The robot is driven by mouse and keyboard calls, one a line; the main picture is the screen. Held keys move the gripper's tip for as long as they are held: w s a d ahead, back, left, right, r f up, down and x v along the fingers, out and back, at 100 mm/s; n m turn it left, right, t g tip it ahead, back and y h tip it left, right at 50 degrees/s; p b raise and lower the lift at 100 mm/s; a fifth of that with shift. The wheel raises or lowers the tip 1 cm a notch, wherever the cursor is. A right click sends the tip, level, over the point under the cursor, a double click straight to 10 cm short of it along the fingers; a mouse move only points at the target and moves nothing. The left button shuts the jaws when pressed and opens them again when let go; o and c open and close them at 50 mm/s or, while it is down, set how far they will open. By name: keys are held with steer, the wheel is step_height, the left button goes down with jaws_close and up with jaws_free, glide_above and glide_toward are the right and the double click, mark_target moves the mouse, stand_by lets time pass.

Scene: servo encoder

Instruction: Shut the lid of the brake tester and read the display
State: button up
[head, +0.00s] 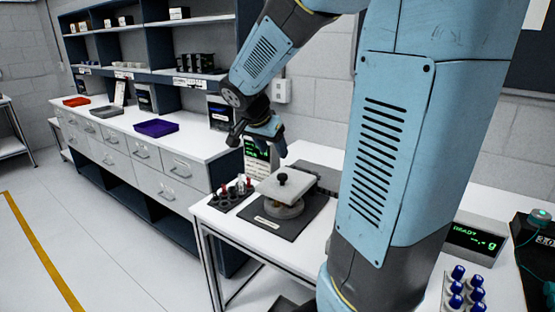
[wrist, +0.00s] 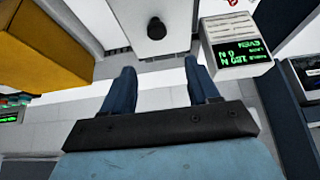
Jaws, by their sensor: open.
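The brake tester (head: 285,210) stands on a dark base plate on the white table. Its pale square lid (head: 298,187), with a black knob on top, lies over the round grey body; I cannot tell whether it is fully shut. The lid (wrist: 135,15) and its knob (wrist: 157,28) also show in the wrist view. A display unit (wrist: 238,45) with green text shows there, rotated and hard to read; in the head view the display (head: 258,155) is partly hidden behind my gripper.
A dark rack (head: 232,194) with red-topped and pale pieces stands left of the tester. A scale display (head: 474,238) and several blue-topped pieces (head: 466,286) are at the right. A counter with trays (head: 156,128) and shelves stands behind left. My arm hides the table's middle.

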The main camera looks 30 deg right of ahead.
steer(key=shift+v, duration=2)
